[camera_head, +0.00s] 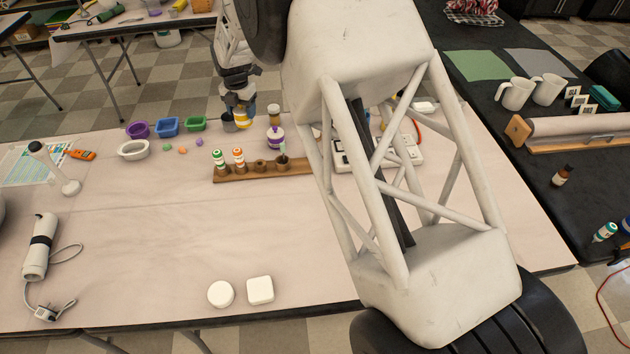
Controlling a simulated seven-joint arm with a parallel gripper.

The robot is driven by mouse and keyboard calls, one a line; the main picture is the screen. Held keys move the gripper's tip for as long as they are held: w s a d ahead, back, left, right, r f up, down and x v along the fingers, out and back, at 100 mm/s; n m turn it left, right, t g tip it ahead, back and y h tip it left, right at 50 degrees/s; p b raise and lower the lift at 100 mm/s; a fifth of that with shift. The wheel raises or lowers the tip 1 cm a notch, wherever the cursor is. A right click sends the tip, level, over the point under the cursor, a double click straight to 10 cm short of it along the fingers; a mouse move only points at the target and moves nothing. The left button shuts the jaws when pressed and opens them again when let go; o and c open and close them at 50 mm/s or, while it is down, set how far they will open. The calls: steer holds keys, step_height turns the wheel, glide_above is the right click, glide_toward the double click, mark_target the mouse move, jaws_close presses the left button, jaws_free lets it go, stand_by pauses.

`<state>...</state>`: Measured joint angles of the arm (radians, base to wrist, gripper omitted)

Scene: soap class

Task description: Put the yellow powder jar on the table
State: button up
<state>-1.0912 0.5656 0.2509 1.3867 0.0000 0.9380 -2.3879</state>
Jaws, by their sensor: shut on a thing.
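The yellow powder jar (243,118) is at the far side of the light table (170,240), right under my gripper (240,98). My gripper points down and is shut on the jar. The jar's upper part is partly hidden by the fingers. I cannot tell whether the jar's base touches the table. A small grey cup (228,124) is close to its left side.
Just right stand a purple-banded jar (276,139) and a small brown-and-white jar (273,115). In front is a wooden rack (240,173) with small bottles. Colored bowls (168,127) stand left. The table's front middle is mostly clear, except for two white soaps (260,290).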

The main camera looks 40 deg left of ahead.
mark_target(245, 125)
steer(key=shift+f, duration=3.1)
steer(key=shift+f, duration=1.85)
steer(key=shift+f, duration=0.1)
steer(key=o, duration=1)
step_height(245, 125, up, 12)
steer(key=shift+r, duration=0.1)
